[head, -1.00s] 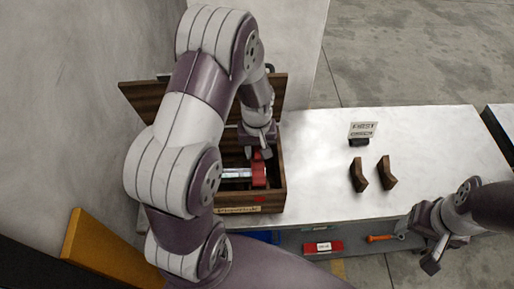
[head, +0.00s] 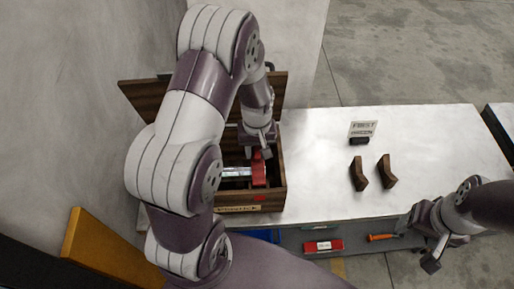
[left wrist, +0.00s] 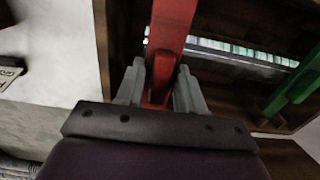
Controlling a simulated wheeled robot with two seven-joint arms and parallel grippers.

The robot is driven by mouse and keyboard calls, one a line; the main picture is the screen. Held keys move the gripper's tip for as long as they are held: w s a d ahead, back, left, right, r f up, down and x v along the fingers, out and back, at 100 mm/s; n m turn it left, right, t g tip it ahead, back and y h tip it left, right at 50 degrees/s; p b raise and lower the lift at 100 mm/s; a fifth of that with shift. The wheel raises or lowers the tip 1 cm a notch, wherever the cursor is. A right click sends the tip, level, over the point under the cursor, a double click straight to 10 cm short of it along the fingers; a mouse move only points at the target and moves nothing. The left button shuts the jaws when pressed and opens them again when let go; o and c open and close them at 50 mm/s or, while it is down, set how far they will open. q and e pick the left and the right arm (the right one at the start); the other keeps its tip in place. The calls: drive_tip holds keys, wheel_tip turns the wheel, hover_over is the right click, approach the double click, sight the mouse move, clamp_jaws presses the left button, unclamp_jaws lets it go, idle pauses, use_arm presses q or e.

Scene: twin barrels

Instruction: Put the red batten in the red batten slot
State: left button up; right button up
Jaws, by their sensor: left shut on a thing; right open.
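The red batten (head: 259,172) is in the open wooden box (head: 279,201) in the head view, near its right side. My left gripper (head: 260,150) reaches down into the box and is shut on the batten. In the left wrist view the batten (left wrist: 172,28) runs up between the two grey fingers of my left gripper (left wrist: 160,88). A small red mark (head: 260,198) is on the box's front; I cannot tell whether it marks the red batten slot, and the slot itself is not clearly seen. My right gripper (head: 425,245) is open and empty off the bench's front right.
A pale metallic bar (left wrist: 230,52) and a green piece (left wrist: 295,88) are in the box. Two curved dark wooden blocks (head: 358,174) (head: 387,171) and a small sign (head: 362,129) stand on the white bench (head: 440,135). A red case (head: 323,247) and orange-handled tool (head: 381,237) lie below.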

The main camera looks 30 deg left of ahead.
sight(257, 158)
use_arm(q)
drive_tip(key=shift+f+b, duration=1.45)
drive_tip(key=shift+f, duration=0.7)
drive_tip(key=o, duration=1.1)
wheel_tip(257, 158, up, 13)
drive_tip(key=shift+f+b, duration=0.15)
drive_tip(key=shift+b, duration=0.7)
